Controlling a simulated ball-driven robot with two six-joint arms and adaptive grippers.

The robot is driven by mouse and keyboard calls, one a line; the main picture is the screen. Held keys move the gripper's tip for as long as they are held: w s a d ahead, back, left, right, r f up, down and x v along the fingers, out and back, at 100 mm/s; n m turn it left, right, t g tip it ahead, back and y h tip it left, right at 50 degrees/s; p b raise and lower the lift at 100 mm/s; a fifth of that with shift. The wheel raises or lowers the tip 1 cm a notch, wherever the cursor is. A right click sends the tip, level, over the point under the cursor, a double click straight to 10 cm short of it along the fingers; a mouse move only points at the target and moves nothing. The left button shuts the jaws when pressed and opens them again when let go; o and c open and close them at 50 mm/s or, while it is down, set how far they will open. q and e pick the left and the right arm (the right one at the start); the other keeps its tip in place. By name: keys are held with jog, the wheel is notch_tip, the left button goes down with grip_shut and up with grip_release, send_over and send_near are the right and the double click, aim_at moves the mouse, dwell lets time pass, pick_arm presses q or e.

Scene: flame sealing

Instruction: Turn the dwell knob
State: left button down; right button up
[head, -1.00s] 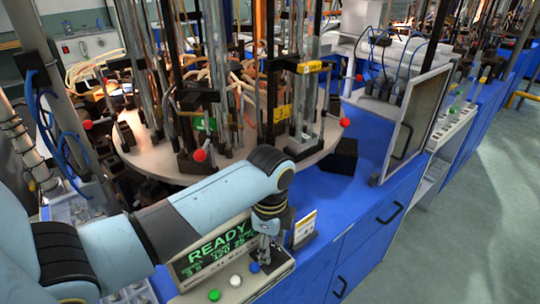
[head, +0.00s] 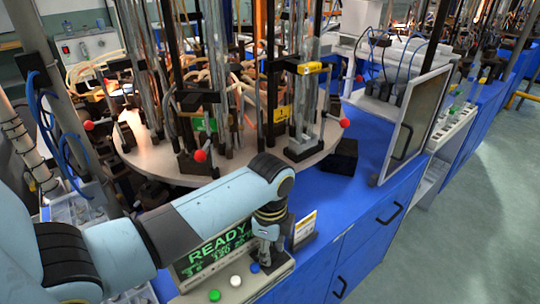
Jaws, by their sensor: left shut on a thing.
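My left gripper (head: 268,252) points down at the right end of the control panel, in front of the display's right edge. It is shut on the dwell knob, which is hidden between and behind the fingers. The panel's display (head: 215,247) reads READY in green, with smaller green lines below that are partly unreadable. On the panel's front face are a green button (head: 214,296), a white button (head: 236,281) and a blue button (head: 255,267). My right gripper is not in view.
A round plate (head: 262,163) with upright glass tubes and red-ball handles (head: 200,156) stands behind my arm. A small card (head: 305,228) stands right of the gripper. The blue bench top (head: 330,195) is clear there. A framed panel (head: 418,115) stands farther right.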

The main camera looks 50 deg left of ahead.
pick_arm(q)
jog(key=m+p, duration=0.2)
jog(key=m, duration=0.1)
jog(key=shift+r+p, duration=0.15)
jog(key=shift+p, duration=0.25)
jog(key=shift+m+p, duration=1.05)
jog(key=shift+m, duration=0.65)
